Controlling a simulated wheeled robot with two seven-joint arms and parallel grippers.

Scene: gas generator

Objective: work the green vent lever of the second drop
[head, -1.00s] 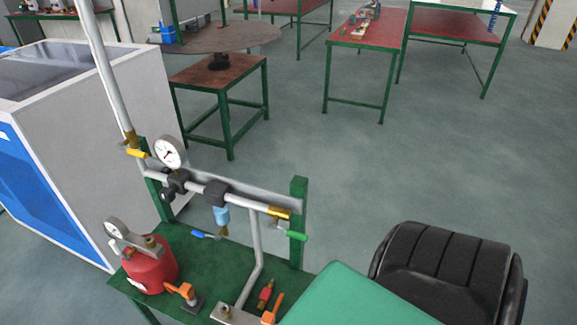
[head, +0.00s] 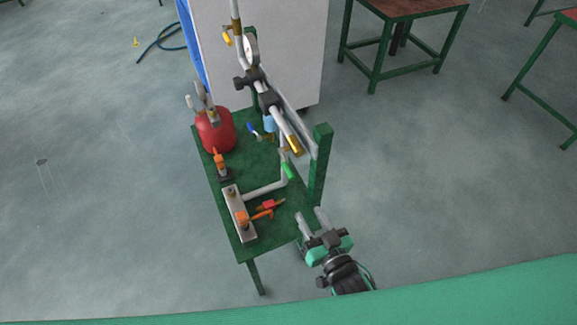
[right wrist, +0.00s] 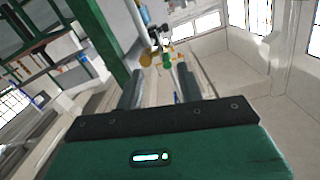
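A green lever (head: 287,171) hangs by the brass end fitting (head: 295,146) of the pipe assembly over the green bench (head: 250,235). It also seems to show as a small green spot in the right wrist view (right wrist: 167,59), beyond my fingers. My right gripper (head: 311,214) is at the bench's near right edge, below and right of the green lever and apart from it. In the right wrist view its two fingers (right wrist: 160,86) are spread with nothing held between them. My left gripper is not in view.
A green post (head: 320,165) stands just right of the lever. A blue lever (head: 252,128), red tank (head: 215,130), gauge (head: 251,48), orange-handled valve (head: 262,213) and red fitting (head: 268,204) crowd the bench.

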